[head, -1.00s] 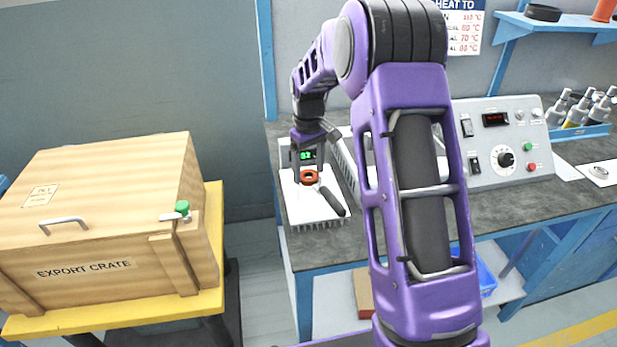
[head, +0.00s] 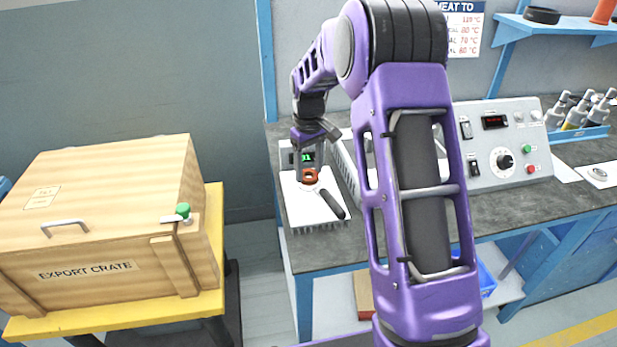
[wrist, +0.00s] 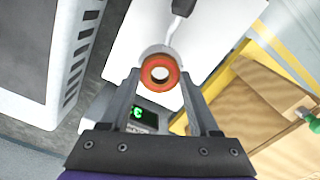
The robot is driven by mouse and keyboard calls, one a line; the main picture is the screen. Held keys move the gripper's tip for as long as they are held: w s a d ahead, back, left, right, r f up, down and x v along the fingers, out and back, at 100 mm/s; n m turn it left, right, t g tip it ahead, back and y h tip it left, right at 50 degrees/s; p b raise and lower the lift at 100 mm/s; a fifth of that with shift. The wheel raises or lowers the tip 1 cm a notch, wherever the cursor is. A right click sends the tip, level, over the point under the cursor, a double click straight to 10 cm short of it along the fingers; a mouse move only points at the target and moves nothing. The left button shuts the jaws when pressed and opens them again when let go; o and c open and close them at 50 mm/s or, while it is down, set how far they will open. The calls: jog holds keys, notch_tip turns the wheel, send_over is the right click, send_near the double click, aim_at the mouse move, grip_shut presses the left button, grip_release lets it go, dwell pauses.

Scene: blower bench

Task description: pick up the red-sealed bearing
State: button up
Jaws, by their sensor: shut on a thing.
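The red-sealed bearing (wrist: 160,58) is an orange-red ring with a pale centre, held between my fingertips in the wrist view. In the head view the bearing (head: 310,178) shows as a small orange-red piece at the end of my gripper (head: 309,172). My gripper (wrist: 160,74) is shut on it, one finger on each side. It is over a white plate (head: 312,207) on the left end of the bench. I cannot tell how far the bearing is above the plate.
A black-handled tool (head: 333,203) lies over the plate close to the bearing. A small green display (head: 307,157) is behind my gripper. A grey control box (head: 515,165) stands to the right. A wooden export crate (head: 110,225) sits on a yellow stand at left, across a gap.

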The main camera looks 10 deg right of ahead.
notch_tip(320, 180, up, 7)
jog(key=p, duration=0.5)
dwell(0.4)
dwell(0.4)
